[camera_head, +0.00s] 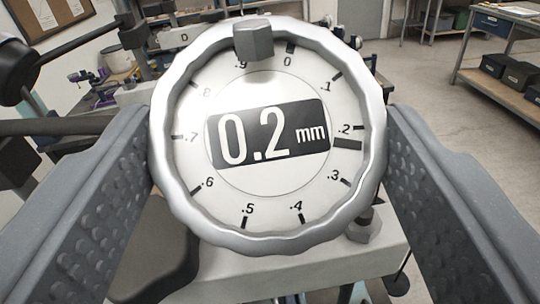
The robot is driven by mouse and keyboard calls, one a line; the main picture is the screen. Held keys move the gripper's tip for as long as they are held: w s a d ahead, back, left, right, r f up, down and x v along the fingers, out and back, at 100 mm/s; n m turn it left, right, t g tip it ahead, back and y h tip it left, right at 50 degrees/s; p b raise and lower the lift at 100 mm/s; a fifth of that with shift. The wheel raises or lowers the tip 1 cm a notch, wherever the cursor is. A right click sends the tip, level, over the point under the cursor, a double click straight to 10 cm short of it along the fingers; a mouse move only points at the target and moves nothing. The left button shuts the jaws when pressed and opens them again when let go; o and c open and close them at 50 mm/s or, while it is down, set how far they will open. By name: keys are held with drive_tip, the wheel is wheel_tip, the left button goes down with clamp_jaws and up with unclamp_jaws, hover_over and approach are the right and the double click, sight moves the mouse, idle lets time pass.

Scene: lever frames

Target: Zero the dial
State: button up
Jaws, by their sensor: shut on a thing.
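The dial (262,192) faces me in the middle of the view, with a scalloped silver bezel (172,215) and a white face numbered in tenths. Its black window (268,132) reads "0.2 mm". A thick black mark (347,144) sits at the right of the face, just below the ".2". The "0" is near the top, slightly right of centre. A grey hexagonal knob (253,42) covers part of the upper rim by the ".9". My gripper (268,140) has a ridged grey finger on each side of the bezel and is shut on the dial.
A light grey block (310,265) lies behind and below the dial, with a hex bolt (364,222) at its right. Dark rods and a round black knob (18,72) are at the left. A workbench with bins (510,70) stands far right; open floor lies before it.

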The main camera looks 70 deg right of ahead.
drive_tip(key=shift+w+r+m+g+p, duration=0.15)
drive_tip(key=shift+r+m+g+p, duration=0.05)
drive_tip(key=shift+m+g+p, duration=1.05)
drive_tip(key=shift+m+p, duration=0.35)
drive_tip(key=shift+m, duration=0.1)
drive_tip(key=shift+f+g, duration=0.15)
drive_tip(key=shift+g, duration=0.2)
drive_tip(key=o, duration=1)
drive_tip(key=a, duration=0.7)
drive_tip(key=shift+s+a, duration=0.25)
drive_tip(key=shift+s, duration=0.15)
